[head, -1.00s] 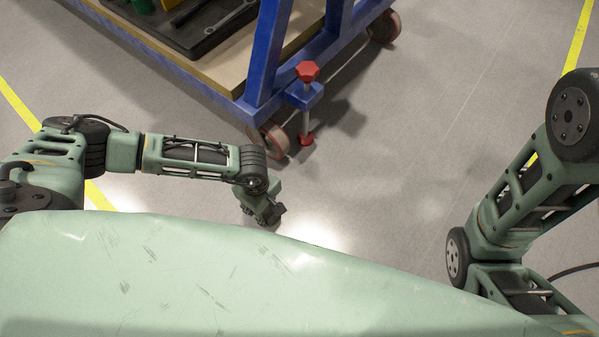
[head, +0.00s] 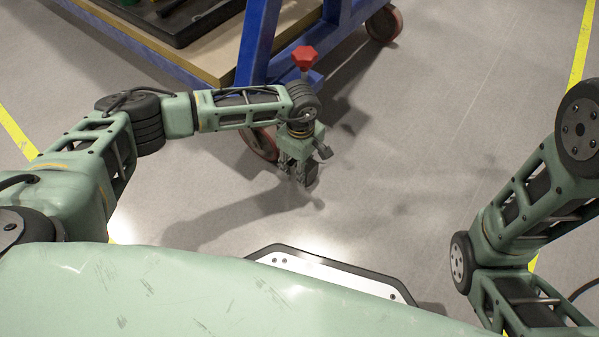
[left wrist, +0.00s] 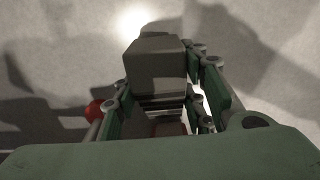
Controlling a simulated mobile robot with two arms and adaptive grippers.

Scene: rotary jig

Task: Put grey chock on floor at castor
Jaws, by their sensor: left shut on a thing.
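My left gripper (head: 299,178) is shut on the grey chock (left wrist: 155,65), a blocky dark grey piece that fills the middle of the left wrist view between the fingers. In the head view the chock is hard to make out against the fingers. The gripper hangs pointing down over the floor, just right of and nearer than the near castor (head: 259,146). That castor has a reddish wheel under the blue frame's corner and is partly covered by my left arm. The gap between chock and floor cannot be judged. My right gripper is out of view.
The blue frame (head: 257,45) stands at the back with a wooden shelf and black tray. A red-knobbed screw clamp (head: 303,58) rises behind my left wrist. Another castor (head: 383,24) is farther back. Open floor (head: 420,150) lies to the right.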

